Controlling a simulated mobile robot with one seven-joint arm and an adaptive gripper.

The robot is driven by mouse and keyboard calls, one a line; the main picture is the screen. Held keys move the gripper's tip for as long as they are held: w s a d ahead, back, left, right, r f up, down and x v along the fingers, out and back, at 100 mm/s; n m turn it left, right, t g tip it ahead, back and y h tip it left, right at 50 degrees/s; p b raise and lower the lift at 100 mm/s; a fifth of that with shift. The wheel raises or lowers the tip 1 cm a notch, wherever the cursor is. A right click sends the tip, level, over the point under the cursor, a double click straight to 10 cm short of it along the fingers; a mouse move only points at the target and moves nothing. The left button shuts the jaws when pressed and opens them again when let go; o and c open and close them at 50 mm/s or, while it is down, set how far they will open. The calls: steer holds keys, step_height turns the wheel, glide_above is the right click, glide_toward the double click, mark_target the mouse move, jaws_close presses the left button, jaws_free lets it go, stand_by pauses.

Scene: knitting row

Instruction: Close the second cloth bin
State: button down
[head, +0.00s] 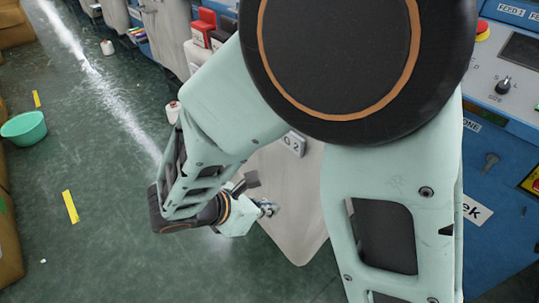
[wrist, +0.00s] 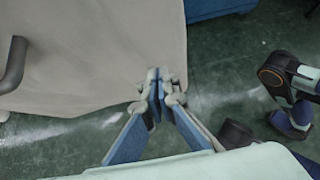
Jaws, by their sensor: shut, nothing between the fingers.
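The second cloth bin (head: 293,212) is a pale beige panel with a "02" label (head: 291,144) at its top, partly hidden behind my arm in the head view. It leans out from the blue machine, its lower end over the floor. In the wrist view its beige face (wrist: 90,45) fills the upper left, with a dark grey curved handle (wrist: 13,65) at the left edge. My gripper (head: 268,208) is shut and empty at the bin's left side. In the wrist view the closed fingertips (wrist: 157,82) overlap the bin's lower right edge; I cannot tell whether they touch it.
The blue knitting machine (head: 489,165) with its control panel stands at the right. Red and black blocks (head: 203,25) sit farther up the row. A green basin (head: 23,127) and yellow tape strips (head: 70,206) lie on the green floor at left. The floor between is mostly clear.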

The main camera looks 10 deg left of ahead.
mark_target(294, 197)
steer(key=shift+w+d+f+b, duration=0.15)
steer(key=shift+w+d+f, duration=0.05)
steer(key=shift+w+d, duration=0.45)
steer(key=shift+w+d+f+b, duration=0.25)
steer(key=shift+w+d, duration=0.3)
steer(key=shift+w, duration=0.15)
steer(key=shift+w+d+f+b, duration=0.1)
steer(key=shift+w+d+f, duration=0.1)
steer(key=shift+w+d, duration=0.45)
steer(key=shift+w, duration=0.15)
steer(key=shift+w+d, duration=0.2)
steer(key=w+d+p, duration=0.1)
steer(key=w+d, duration=0.6)
steer(key=w, duration=0.1)
steer(key=w+d+p, duration=0.1)
steer(key=w+d, duration=0.6)
steer(key=w, duration=0.1)
steer(key=w+d, duration=0.7)
steer(key=w, duration=0.2)
steer(key=shift+d+p, duration=0.25)
steer(key=shift+p, duration=0.15)
steer(key=shift+w+d+r, duration=0.1)
steer(key=shift+w+d, duration=0.1)
steer(key=shift+w, duration=0.05)
steer(key=shift+r, duration=0.1)
